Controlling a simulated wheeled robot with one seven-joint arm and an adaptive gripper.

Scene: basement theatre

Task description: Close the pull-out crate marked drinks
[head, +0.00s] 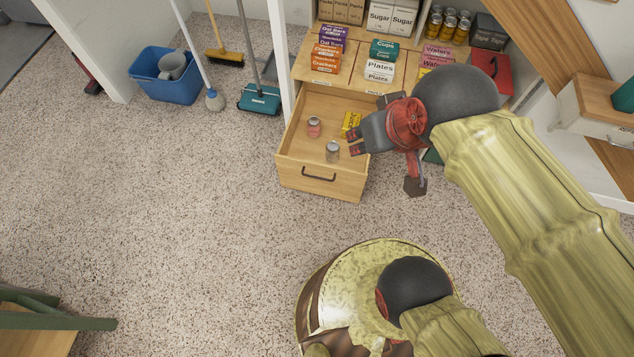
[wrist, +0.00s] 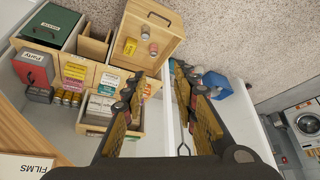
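A light wood pull-out crate (head: 293,157) is drawn out of the low cupboard, its dark bar handle (head: 318,174) on the front. I cannot read a drinks label on it. It holds a red can (head: 314,126), a grey can (head: 332,151) and a yellow box (head: 351,122). In the wrist view the open crate (wrist: 171,23) shows at the top. My gripper (head: 385,165) has its fingers spread and empty. In the head view it overlaps the crate's right side; I cannot tell whether it touches. In the wrist view my gripper (wrist: 162,98) shows two parted fingers.
Shelves above hold boxes such as Plates (head: 380,70) and a red box (head: 492,68). A blue tub (head: 165,85), a broom (head: 222,57) and a teal sweeper (head: 259,100) stand left of a white post (head: 283,60). The speckled floor before the crate is clear.

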